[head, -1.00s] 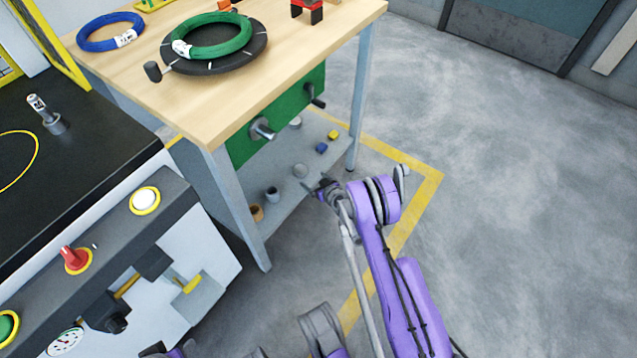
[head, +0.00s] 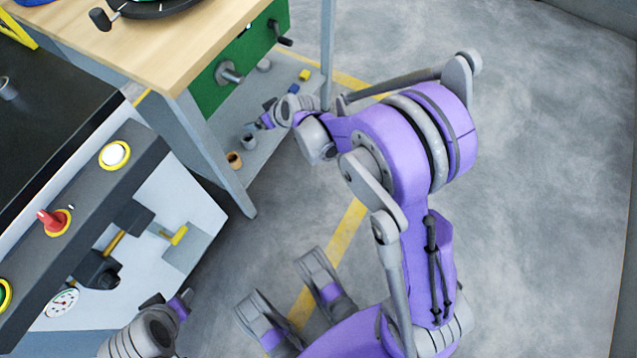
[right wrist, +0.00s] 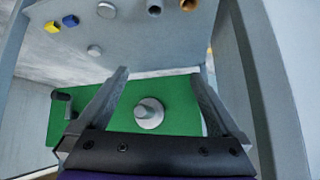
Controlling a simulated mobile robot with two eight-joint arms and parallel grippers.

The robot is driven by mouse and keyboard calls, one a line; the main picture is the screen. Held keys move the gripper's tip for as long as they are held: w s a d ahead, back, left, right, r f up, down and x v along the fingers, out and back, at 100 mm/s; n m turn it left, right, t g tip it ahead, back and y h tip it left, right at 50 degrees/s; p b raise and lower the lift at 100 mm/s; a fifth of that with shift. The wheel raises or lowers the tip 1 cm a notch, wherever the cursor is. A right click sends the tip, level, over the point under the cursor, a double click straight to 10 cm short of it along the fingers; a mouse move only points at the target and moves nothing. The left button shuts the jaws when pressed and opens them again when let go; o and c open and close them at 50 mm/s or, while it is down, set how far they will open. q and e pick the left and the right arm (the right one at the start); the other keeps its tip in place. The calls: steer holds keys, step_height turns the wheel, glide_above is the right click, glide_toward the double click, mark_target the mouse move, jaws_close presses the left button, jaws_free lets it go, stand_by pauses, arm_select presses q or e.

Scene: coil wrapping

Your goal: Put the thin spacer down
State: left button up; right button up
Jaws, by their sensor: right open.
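Two pale grey discs lie on the grey lower shelf under the wooden table. One disc (head: 264,65) is near the green panel. In the right wrist view they are a disc (right wrist: 94,50) and another disc (right wrist: 107,10). I cannot tell which, if either, is the thin spacer. My right gripper (right wrist: 158,78) is open and empty, its fingers apart in front of the green panel. In the head view my right gripper (head: 262,122) is over the lower shelf, small and partly hidden by its wrist. My left gripper (head: 168,298) is low at the left, its fingers unclear.
A grey cup (head: 248,141), a brown cup (head: 234,159), a blue block (right wrist: 70,21) and a yellow block (right wrist: 52,27) are on the shelf (head: 262,155). A round knob (right wrist: 148,112) sticks out of the green panel (right wrist: 178,100). Table legs flank the shelf.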

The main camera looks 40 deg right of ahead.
steer(key=s+a+r+g, duration=0.1)
steer(key=s+a+r, duration=0.15)
steer(key=s, duration=0.55)
steer(key=s+a+r+g, duration=0.1)
steer(key=s+a+r, duration=0.1)
steer(key=s+r, duration=0.35)
steer(key=s+f+g+h, duration=0.1)
steer(key=s+g, duration=0.1)
steer(key=s, duration=1.5)
steer(key=shift+s+d+f+m+h, duration=0.15)
steer(key=shift+s+f+m+h, duration=0.05)
steer(key=shift+m+h, duration=0.2)
steer(key=shift+c, duration=0.2)
